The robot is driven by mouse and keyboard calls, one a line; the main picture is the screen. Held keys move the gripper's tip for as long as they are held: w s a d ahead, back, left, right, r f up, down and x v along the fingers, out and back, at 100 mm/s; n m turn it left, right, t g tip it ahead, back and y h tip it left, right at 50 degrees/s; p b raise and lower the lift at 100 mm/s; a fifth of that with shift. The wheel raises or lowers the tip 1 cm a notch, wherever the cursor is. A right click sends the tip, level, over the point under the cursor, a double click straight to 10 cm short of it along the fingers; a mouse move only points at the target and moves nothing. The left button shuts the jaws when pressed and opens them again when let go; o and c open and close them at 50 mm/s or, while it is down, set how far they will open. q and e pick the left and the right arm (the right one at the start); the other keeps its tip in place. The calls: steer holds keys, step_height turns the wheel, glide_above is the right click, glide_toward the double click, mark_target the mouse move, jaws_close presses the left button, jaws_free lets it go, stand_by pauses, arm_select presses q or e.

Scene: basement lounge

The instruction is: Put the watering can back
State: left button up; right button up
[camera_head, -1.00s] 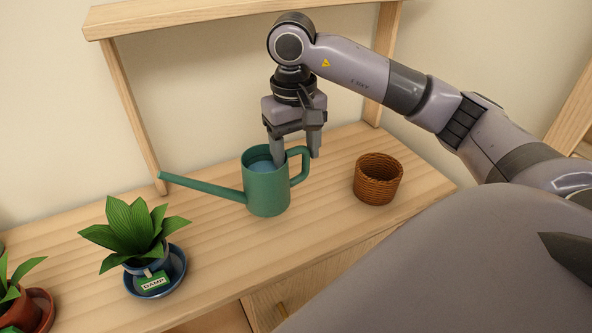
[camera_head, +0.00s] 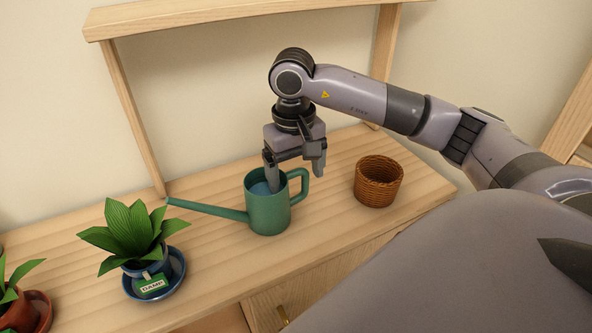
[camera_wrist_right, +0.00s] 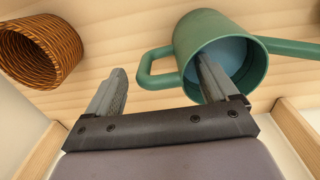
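The green watering can (camera_head: 268,213) stands on the wooden bench top, upright, with bluish water inside. Its spout points left and its handle points right, toward the back. My right gripper (camera_head: 296,180) is over the can with its fingers spread apart. One finger is at the can's mouth, the other beyond the handle, with the handle between them. The right wrist view shows the can (camera_wrist_right: 190,37) and the open gripper (camera_wrist_right: 160,78) with a clear gap beside the left finger. My left gripper is not in view.
A wicker basket (camera_head: 378,186) stands right of the can. A leafy plant in a blue pot (camera_head: 135,238) with a "DAMP" tag sits on a blue saucer at left. A second plant (camera_head: 15,285) is at the far left edge. A wooden frame with a shelf (camera_head: 200,18) rises behind.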

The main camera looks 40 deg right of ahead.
steer(key=shift+r, duration=0.3)
step_height(320, 180, up, 12)
steer(key=p, duration=0.2)
steer(key=shift+a+f, duration=0.15)
steer(key=shift+a, duration=0.05)
stand_by(0.4)
